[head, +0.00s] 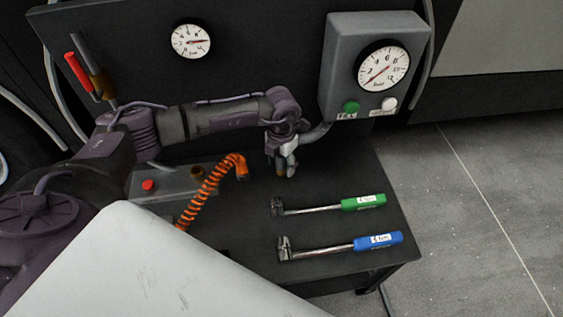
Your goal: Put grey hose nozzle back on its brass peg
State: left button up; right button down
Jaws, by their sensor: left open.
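My left gripper (284,164) reaches over the bench from the left and points down below the gauge box. It is open. A pale grey piece (291,150), seemingly the grey hose nozzle, shows right at its fingers. A grey hose (318,132) runs from there up to the gauge box. A small brassy bit shows between the fingers; I cannot tell whether it is the peg or part of the nozzle. The fingers hide most of this spot, so I cannot tell whether the nozzle sits on a peg. My right gripper is not in view.
The grey gauge box (345,50) stands close right of my gripper. An orange coiled hose (205,190) lies left of it. Torque wrenches with green (363,202) and blue (378,241) handles lie in front. A grey box with a red button (148,185) sits left.

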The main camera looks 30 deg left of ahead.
pick_arm(q)
notch_tip(320, 180, up, 11)
jog(key=shift+r, duration=0.5)
